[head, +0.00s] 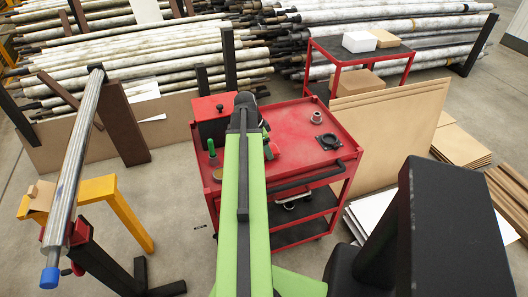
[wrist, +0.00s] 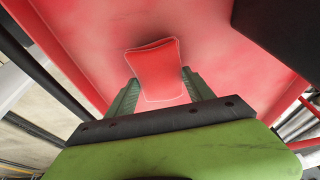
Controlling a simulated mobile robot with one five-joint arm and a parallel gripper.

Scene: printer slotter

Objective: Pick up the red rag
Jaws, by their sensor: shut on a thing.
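The red rag (wrist: 158,72) shows in the wrist view as a flat red piece with pale edges, between the two green fingers of my gripper (wrist: 158,92). My gripper is shut on it, over the red top of the tool cart. The cart top is a similar red, so I cannot tell whether the rag still touches it. In the head view my green arm reaches to the cart and hides most of the gripper and the rag.
The red cart (head: 288,138) carries a red box (head: 212,112), a small metal ring part (head: 316,118) and a black flanged part (head: 328,141). A second cart (head: 385,55) with boxes stands behind. A roller (head: 78,155) on a stand is at left. Cardboard sheets lean at right.

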